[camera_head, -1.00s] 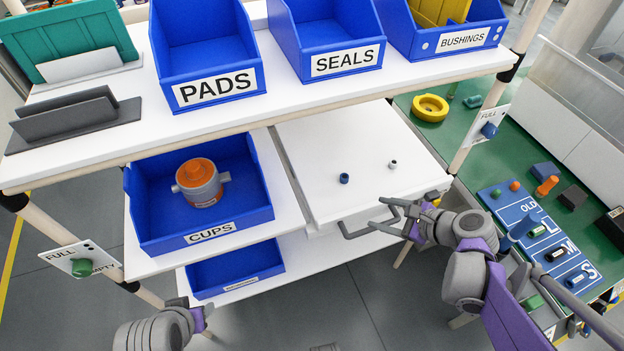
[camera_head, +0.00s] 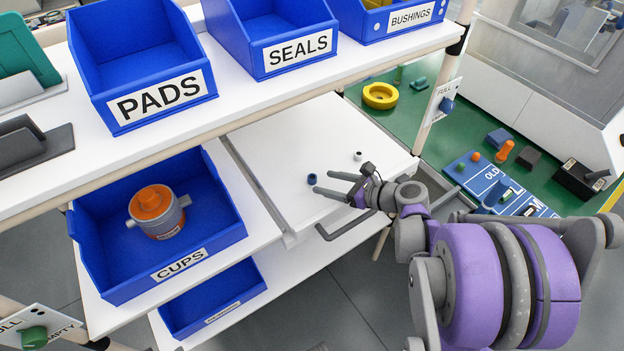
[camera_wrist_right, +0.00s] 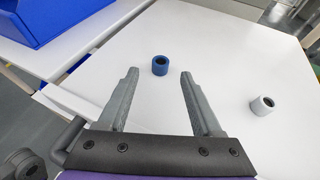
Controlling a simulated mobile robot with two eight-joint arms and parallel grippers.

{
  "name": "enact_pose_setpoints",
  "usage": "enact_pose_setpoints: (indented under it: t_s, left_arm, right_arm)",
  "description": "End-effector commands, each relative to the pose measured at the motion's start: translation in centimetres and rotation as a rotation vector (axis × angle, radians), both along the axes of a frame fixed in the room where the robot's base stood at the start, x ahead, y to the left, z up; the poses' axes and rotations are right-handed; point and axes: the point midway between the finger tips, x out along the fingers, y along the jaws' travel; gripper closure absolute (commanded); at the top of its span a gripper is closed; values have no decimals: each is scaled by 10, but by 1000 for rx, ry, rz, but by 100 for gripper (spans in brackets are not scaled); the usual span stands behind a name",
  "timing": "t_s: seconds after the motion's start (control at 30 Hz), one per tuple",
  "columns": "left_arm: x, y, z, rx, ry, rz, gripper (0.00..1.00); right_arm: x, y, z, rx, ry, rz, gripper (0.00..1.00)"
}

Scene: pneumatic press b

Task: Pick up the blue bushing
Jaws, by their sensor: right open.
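The blue bushing (camera_head: 312,179) is a small dark blue ring standing on the white drawer top (camera_head: 270,140) in the head view. In the right wrist view the blue bushing (camera_wrist_right: 160,65) stands just beyond the fingertips, roughly between their lines. My right gripper (camera_head: 322,182) is open and empty, close to the bushing on its near right side; it also shows in the right wrist view (camera_wrist_right: 158,75). No contact with the bushing is visible. My left gripper is not in view.
A white bushing (camera_head: 358,156) stands to the right of the blue one. The drawer handle (camera_head: 345,226) lies below my right gripper. The CUPS bin (camera_head: 160,225) is at the left, and the upper shelf (camera_head: 240,100) overhangs behind. The drawer top is otherwise clear.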

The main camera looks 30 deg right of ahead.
Motion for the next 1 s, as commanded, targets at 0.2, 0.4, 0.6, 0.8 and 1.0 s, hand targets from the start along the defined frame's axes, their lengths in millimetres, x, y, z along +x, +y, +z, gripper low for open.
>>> enact_pose_setpoints:
  t_s: [0.2, 0.4, 0.6, 0.8, 1.0]
  left_arm:
    - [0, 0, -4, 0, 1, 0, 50]
    - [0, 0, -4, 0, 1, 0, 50]
    - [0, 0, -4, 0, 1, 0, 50]
    - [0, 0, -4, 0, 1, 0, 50]
    - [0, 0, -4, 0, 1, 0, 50]
  right_arm:
    - [25, 11, -12, -1, 0, 3, 34]
    - [28, 13, -13, -1, 1, 1, 34]
    - [28, 13, -13, -1, 1, 0, 55]
    - [28, 13, -13, -1, 0, 0, 91]
    - [28, 13, -13, -1, 0, 0, 100]
